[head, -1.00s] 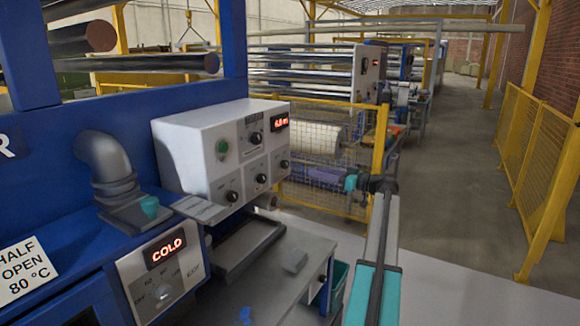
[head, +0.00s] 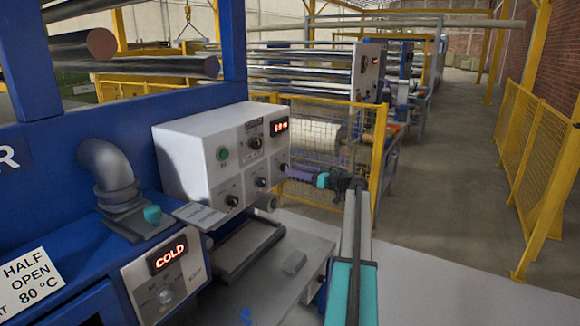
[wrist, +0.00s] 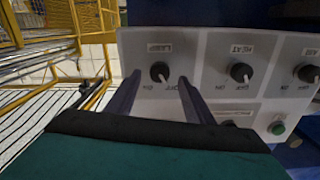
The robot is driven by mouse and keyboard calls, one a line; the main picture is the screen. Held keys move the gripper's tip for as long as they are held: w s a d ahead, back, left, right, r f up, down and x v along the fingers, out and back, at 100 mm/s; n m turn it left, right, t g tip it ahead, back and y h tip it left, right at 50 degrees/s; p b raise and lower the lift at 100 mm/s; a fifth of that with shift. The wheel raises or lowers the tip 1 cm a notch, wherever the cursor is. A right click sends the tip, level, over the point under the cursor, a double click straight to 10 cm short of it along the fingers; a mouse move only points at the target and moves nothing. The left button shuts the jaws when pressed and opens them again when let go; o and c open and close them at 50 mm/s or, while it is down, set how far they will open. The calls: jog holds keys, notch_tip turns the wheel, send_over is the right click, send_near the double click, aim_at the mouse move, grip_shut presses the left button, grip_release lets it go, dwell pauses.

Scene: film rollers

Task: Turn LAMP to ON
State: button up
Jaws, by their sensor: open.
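The white control box (head: 185,150) has a lower row of black knobs. Its rightmost lower knob (head: 285,168) is beside my gripper (head: 292,173), which comes in from the right. In the wrist view, my gripper (wrist: 158,79) is open and empty, with its two dark fingers on either side of that end knob (wrist: 160,71) in the picture. I cannot tell whether they touch it. The small label (wrist: 173,48) above the knob is too blurred to read surely. The knob's pale mark points down and slightly right, towards what looks like OFF; ON seems at the left.
Beside it in the wrist view are a HEAT knob (wrist: 240,72), another knob (wrist: 308,74) and a green button (wrist: 277,128). A COLD display (head: 167,254) is at lower left in the head view. A yellow mesh fence (head: 340,150) stands behind my gripper.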

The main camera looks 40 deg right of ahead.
jog(key=shift+p+x, duration=0.6)
jog(key=shift+x, duration=1.3)
jog(key=c, duration=1.1)
jog(key=shift+o, duration=0.3)
